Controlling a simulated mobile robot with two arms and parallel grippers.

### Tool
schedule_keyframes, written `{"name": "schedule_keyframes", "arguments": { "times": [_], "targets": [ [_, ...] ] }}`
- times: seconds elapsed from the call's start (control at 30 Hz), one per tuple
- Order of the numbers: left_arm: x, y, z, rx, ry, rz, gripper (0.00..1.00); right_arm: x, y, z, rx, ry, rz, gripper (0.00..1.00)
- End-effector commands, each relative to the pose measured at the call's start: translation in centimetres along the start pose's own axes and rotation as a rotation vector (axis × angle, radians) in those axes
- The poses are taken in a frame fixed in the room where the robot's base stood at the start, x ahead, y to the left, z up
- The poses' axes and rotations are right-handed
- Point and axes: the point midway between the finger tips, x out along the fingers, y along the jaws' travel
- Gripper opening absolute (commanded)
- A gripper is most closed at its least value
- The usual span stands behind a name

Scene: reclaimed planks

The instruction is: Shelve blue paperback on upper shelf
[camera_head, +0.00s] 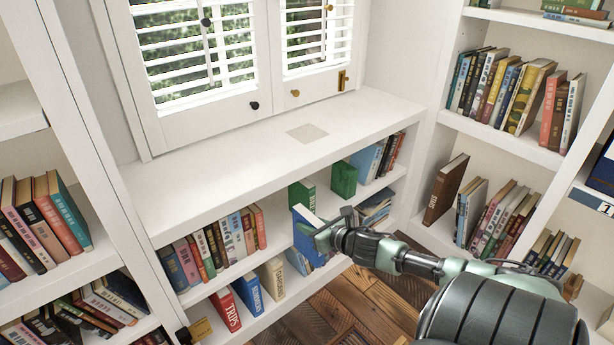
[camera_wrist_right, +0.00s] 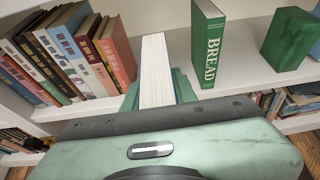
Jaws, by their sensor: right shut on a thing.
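The blue paperback (camera_head: 299,240) is held upright in my right gripper (camera_head: 326,236), in front of the low bookcase under the window. In the right wrist view its white page block (camera_wrist_right: 157,68) stands between the green fingers of my right gripper (camera_wrist_right: 157,92), which are shut on it. The upper shelf (camera_head: 277,240) of the low bookcase has a gap between a row of books at left and a green book marked BREAD (camera_head: 303,192). In the wrist view, the paperback appears in line with this gap. My left gripper is not in view.
The row of books (camera_head: 215,240) leans at the gap's left. A green block (camera_head: 343,179) stands right of the BREAD book, which also shows in the wrist view (camera_wrist_right: 208,48). A red TRIPS book (camera_head: 225,309) and others stand on the lower shelf. The white top is mostly clear.

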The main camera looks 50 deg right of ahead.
Motion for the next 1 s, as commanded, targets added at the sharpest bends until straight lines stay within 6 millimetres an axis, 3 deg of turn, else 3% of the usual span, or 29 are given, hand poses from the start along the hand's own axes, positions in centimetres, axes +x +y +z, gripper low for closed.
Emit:
{"name": "schedule_keyframes", "arguments": {
  "times": [0.17, 0.6, 0.73, 1.0],
  "targets": [
    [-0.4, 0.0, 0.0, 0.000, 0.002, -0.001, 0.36, -0.4, -1.1, -1.0, -0.002, -0.004, 0.008, 0.00],
    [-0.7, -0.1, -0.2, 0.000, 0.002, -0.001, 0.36, -0.6, -1.1, -0.9, -0.002, -0.004, 0.009, 0.00],
    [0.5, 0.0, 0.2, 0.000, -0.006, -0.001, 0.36, 0.5, -1.0, -0.7, -0.004, -0.007, 0.011, 0.00],
    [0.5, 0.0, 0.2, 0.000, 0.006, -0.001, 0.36, 3.0, -0.9, 0.3, -0.004, -0.007, 0.011, 0.00]
  ]
}}
